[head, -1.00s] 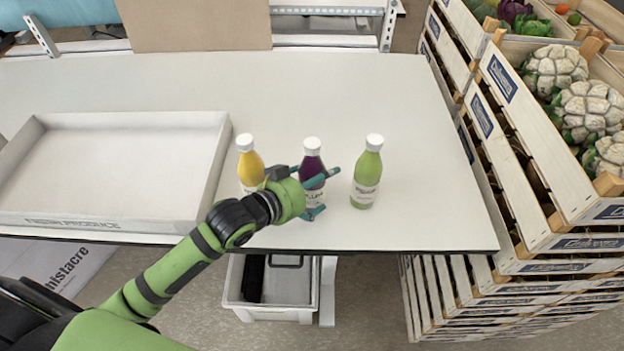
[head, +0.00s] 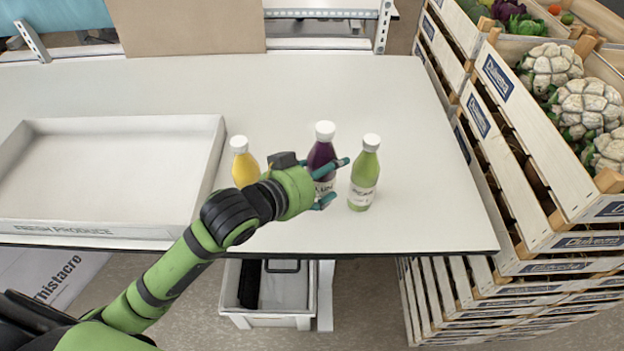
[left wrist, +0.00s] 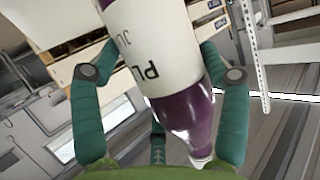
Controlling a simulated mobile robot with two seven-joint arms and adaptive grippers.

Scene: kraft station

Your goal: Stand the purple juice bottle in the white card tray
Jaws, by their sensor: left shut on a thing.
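The purple juice bottle (head: 321,155) with a white cap is upright between the fingers of my left gripper (head: 326,183), between the yellow and green bottles. It looks lifted a little off the table. In the left wrist view the purple bottle (left wrist: 170,65) fills the middle, and the left gripper (left wrist: 160,110) has its teal fingers closed around it. The white card tray (head: 70,229), marked "Fresh Produce", lies at the left of the table and looks empty. My right gripper is not in view.
A yellow bottle (head: 243,165) stands between the tray and the purple bottle, partly behind my arm. A green bottle (head: 364,175) stands close on the right. Wooden crates (head: 517,130) of vegetables rise at the right. The table's back (head: 200,82) is clear.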

